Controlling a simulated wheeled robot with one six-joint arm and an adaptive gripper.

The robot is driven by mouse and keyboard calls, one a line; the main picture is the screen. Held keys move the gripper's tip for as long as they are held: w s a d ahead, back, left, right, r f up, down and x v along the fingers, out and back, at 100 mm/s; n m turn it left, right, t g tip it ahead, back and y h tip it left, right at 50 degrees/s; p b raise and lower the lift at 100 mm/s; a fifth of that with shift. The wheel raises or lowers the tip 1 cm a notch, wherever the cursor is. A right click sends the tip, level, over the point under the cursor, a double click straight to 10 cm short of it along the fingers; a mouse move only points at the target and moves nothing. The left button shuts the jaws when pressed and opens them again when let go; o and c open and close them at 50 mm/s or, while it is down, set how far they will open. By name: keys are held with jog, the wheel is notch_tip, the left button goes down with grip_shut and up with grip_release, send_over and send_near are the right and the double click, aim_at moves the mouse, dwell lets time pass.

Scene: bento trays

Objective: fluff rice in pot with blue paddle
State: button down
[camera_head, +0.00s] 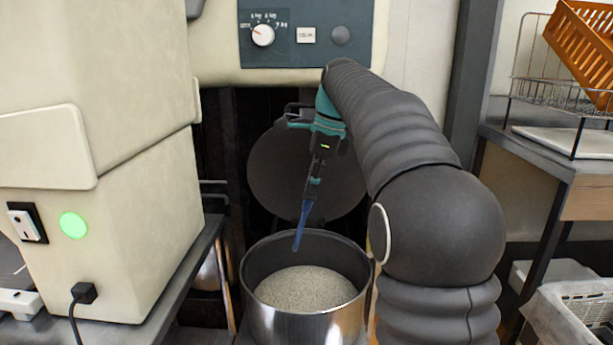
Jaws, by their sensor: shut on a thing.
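A steel pot (264,247) stands open at the lower middle of the head view. Pale grainy rice (305,287) fills its lower part with a fairly flat surface. My gripper (314,190) hangs above the pot's back rim, shut on the handle of the blue paddle (301,227). The paddle points down and tilts slightly to the left. Its tip shows over the pot's opening, above the rice and apart from it. The handle's upper end is hidden by the fingers.
A large beige machine (140,220) stands close on the left. A round dark lid (270,165) is behind the pot. A control panel with a dial (263,35) is above. On the right are a wire rack with an orange basket (585,45) and a white crate (580,315).

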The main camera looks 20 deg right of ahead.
jog(key=d+b+x, duration=0.2)
jog(key=b+x, duration=0.4)
jog(key=x, duration=0.4)
jog(key=s+d+f+b+x, duration=0.1)
jog(key=d+b+x, duration=0.1)
jog(key=b+x, duration=0.4)
jog(key=shift+d+x, duration=0.55)
jog(key=shift+x, duration=2)
jog(key=shift+s+a+f, duration=0.1)
jog(key=shift+s+f, duration=0.05)
jog(key=shift+s, duration=0.2)
